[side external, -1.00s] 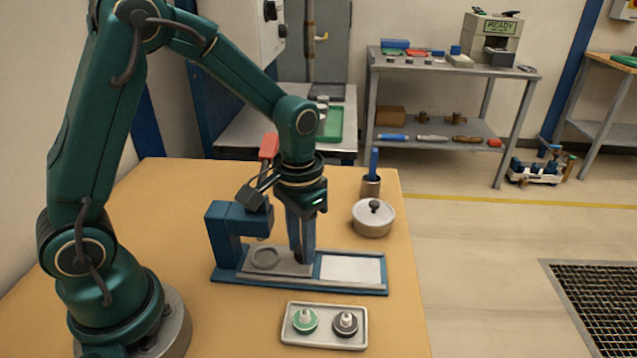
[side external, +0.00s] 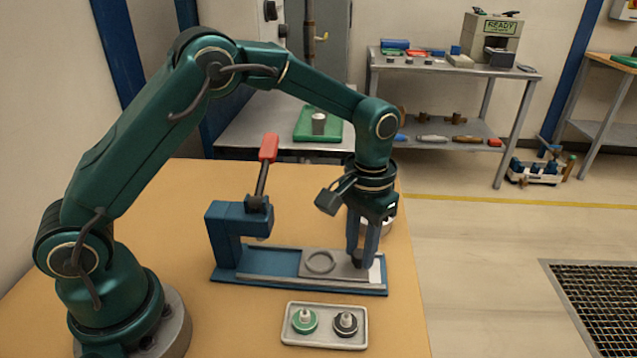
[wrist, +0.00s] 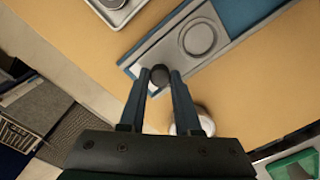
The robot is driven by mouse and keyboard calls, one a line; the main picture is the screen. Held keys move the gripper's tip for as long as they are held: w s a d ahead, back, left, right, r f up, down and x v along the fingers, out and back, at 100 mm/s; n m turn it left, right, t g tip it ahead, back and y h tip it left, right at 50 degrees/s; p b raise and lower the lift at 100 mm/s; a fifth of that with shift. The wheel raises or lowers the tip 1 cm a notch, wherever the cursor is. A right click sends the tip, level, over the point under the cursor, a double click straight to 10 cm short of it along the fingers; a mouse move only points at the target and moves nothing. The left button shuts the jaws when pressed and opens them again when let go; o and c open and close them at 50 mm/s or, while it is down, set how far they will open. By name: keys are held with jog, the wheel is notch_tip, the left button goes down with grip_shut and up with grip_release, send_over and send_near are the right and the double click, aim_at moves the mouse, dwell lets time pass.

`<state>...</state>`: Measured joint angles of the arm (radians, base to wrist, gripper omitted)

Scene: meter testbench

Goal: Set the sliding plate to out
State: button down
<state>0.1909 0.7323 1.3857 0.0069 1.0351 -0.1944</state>
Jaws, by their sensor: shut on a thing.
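The sliding plate (side external: 342,268) is a grey slab with a round ring recess, lying in the blue rail base (side external: 262,264). It sits toward the right end of the rail, clear of the blue press (side external: 228,225). Only a narrow strip of the white patch (side external: 377,273) shows at its right. My gripper (side external: 361,258) points down at the plate's right end, shut on the dark round knob (wrist: 160,76), which stands between the fingertips in the wrist view. The plate (wrist: 172,48) and its ring also show there.
A tray (side external: 324,338) with a green and a black part lies in front of the base. The press's red-handled lever (side external: 268,148) stands raised at the left. A pale round pot (wrist: 190,118) is close by, mostly hidden behind my gripper in the side view.

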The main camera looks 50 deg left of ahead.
jog(key=shift+w+d, duration=0.2)
jog(key=shift+w, duration=0.05)
jog(key=c, duration=0.6)
grip_release()
jog(key=shift+s, duration=0.1)
jog(key=shift+r, duration=2.6)
jog(key=shift+a, duration=0.1)
